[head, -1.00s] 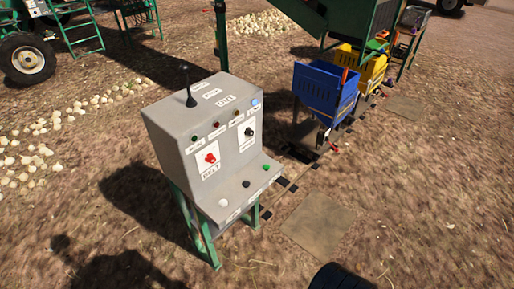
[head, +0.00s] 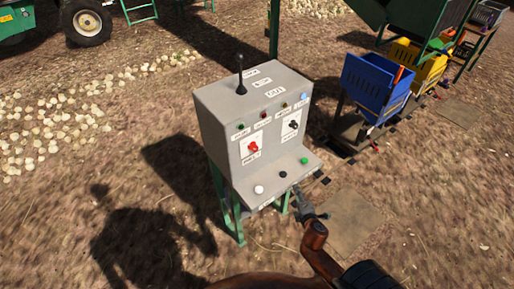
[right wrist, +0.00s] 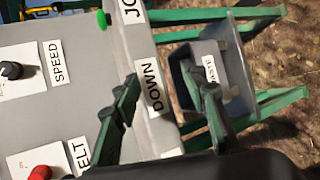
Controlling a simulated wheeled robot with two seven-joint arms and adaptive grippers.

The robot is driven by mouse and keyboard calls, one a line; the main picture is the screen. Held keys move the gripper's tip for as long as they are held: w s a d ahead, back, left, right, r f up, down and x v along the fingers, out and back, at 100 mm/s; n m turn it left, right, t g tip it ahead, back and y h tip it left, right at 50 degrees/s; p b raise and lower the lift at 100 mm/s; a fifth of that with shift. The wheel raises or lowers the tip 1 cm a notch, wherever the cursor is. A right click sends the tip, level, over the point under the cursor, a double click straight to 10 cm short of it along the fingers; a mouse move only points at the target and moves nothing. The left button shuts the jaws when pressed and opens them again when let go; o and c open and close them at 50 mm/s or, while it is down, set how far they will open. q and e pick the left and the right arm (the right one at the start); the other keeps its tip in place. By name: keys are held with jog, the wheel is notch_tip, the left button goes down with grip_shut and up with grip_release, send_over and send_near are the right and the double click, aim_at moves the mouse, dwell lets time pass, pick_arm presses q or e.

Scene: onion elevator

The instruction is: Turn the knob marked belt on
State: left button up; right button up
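The grey control box (head: 222,118) stands on green legs. Its sloped front carries a red knob (head: 253,147) on a white plate, with a label under it. The red knob also shows at the lower left edge of the right wrist view (right wrist: 40,172), beside a label cut to "ELT". A black knob (head: 293,124) sits right of it, marked SPEED in the right wrist view (right wrist: 12,70). My right gripper (head: 303,205) is low in front of the box, right of and below the red knob. Its two fingers (right wrist: 165,103) are apart and empty. My left gripper is out of view.
The box's lower ledge has a white button (head: 258,189), a black button (head: 283,174) and a green button (head: 304,161). A blue crate (head: 372,88) and a yellow crate (head: 425,70) stand behind right. Onions (head: 50,125) lie left.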

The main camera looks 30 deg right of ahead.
jog(key=w+a+r+n+t+y, duration=0.1)
jog(key=w+r+n+t, duration=0.1)
jog(key=w+r+n, duration=0.3)
jog(key=a+r+n+t, duration=0.2)
jog(key=r+n, duration=0.1)
jog(key=r, duration=0.5)
jog(key=n+t+y+p, duration=0.15)
jog(key=n+y, duration=0.45)
jog(key=n, duration=0.8)
send_near(256, 149)
jog(key=w, duration=0.2)
jog(key=shift+t, duration=0.45)
jog(key=w, duration=0.4)
jog(key=w+p, duration=0.1)
jog(key=w, duration=0.1)
jog(key=shift+a+f, duration=0.3)
jog(key=shift+a, duration=0.05)
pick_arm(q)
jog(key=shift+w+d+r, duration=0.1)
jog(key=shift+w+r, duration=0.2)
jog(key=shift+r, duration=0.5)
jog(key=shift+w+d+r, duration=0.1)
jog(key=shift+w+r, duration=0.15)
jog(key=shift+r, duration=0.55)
pick_arm(e)
jog(key=shift+w+a, duration=0.1)
jog(key=shift+w, duration=0.65)
jog(key=shift+c, duration=0.3)
grip_shut()
